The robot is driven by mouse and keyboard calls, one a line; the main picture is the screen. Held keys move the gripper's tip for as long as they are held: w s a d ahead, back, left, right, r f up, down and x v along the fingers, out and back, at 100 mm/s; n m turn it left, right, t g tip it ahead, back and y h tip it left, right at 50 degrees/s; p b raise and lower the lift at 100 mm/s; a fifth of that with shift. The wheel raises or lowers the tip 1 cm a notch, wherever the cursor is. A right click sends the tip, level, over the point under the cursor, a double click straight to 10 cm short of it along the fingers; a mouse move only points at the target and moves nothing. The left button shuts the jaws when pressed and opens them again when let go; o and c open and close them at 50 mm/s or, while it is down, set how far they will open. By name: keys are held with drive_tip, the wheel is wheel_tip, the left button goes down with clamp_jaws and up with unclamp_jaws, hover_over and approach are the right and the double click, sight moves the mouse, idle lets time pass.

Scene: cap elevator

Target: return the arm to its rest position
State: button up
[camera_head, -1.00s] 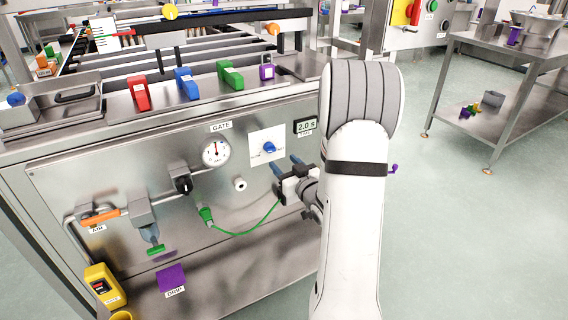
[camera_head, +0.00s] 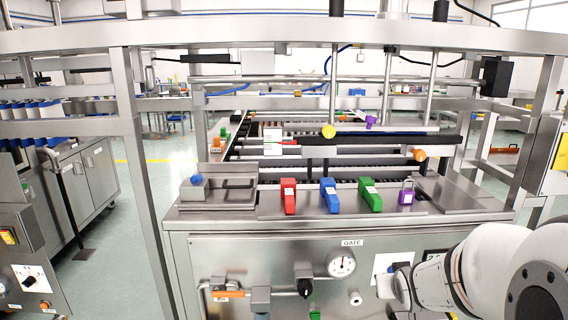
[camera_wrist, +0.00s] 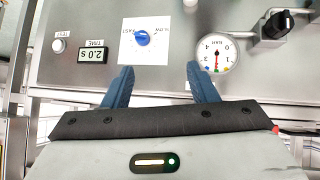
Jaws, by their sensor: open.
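My arm reaches in from the right edge of the head view, and my gripper (camera_head: 388,284) is in front of the machine's front panel. In the wrist view my gripper (camera_wrist: 161,76) has its two blue fingers wide apart with nothing between them. The blue speed knob (camera_wrist: 142,38) on its white plate lies beyond the fingertips, and the panel appears upside down there. The gap between fingertips and panel is hard to judge. In the head view my wrist hides part of the white plate (camera_head: 381,263).
The gate gauge (camera_head: 341,263), black knob (camera_head: 304,287) and orange valve handle (camera_head: 228,294) are on the panel. Red (camera_head: 288,196), blue (camera_head: 330,195), green (camera_head: 370,194) and purple (camera_head: 406,193) pieces stand on the top. A steel frame post (camera_head: 141,180) rises at left.

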drive_tip(key=s+a+r+g+y+p, duration=0.1)
drive_tip(key=s+a+r+g+p, duration=0.2)
drive_tip(key=s, duration=0.6)
drive_tip(key=s+a+r+g+y+p, duration=0.1)
drive_tip(key=s+a+r+g+p, duration=0.2)
drive_tip(key=s+a+r, duration=0.4)
drive_tip(key=s+a+g, duration=0.1)
drive_tip(key=s, duration=0.2)
drive_tip(key=shift+s+p, duration=0.3)
drive_tip(key=shift+p, duration=0.1)
drive_tip(key=shift+d+r, duration=0.1)
drive_tip(key=shift+c, duration=0.5)
clamp_jaws()
idle(1.5)
